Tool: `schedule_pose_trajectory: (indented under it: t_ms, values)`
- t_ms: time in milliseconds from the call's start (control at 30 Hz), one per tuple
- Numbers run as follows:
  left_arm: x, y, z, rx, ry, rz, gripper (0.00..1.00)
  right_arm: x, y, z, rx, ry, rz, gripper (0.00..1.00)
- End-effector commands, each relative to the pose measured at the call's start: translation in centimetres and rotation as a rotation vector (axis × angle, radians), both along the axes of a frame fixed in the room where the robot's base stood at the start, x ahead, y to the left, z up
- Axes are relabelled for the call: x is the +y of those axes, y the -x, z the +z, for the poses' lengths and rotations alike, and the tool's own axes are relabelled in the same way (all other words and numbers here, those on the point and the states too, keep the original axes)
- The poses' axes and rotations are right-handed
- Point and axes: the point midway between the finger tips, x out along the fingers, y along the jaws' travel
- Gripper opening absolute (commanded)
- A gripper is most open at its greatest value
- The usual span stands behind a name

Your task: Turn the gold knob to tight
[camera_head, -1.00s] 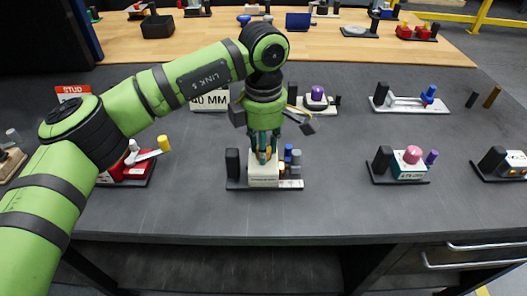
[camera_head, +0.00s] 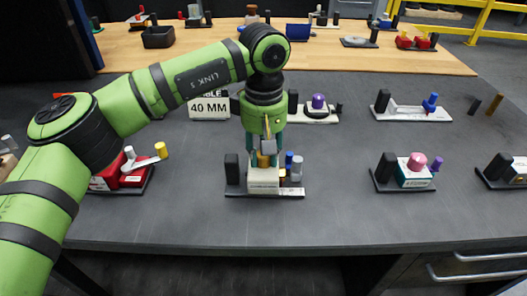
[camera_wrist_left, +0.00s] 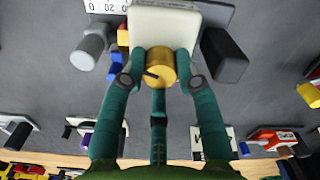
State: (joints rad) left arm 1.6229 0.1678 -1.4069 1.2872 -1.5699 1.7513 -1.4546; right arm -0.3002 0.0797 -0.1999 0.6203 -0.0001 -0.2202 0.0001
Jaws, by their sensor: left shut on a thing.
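The gold knob (camera_wrist_left: 152,66) shows in the left wrist view as a round cap with a dark mark, at the edge of a white block (camera_wrist_left: 180,25). In the head view the white block (camera_head: 263,183) sits on a dark base plate on the grey table. My left gripper (camera_wrist_left: 152,72) points down over the block, with its green fingers closed around the knob's sides. In the head view my left gripper (camera_head: 264,155) hides most of the knob. My right gripper is in neither view.
On the same base stand a black post (camera_head: 232,166), a blue peg (camera_head: 289,162) and a grey peg (camera_head: 297,168). A red device (camera_head: 125,172) is to the left and one with a pink knob (camera_head: 417,162) to the right. Bare table lies in front.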

Motion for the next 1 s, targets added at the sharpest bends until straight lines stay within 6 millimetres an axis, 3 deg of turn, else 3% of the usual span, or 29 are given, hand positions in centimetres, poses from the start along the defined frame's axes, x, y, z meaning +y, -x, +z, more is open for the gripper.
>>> schedule_pose_trajectory:
  t_ms: [500, 1000]
  values:
    - [-0.17, 0.00, 0.04, 0.000, 0.001, -0.454, 0.00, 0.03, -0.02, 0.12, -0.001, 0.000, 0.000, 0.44]
    - [-0.24, 0.00, 0.02, 0.000, 0.002, -0.654, 0.00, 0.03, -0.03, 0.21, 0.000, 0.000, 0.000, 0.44]
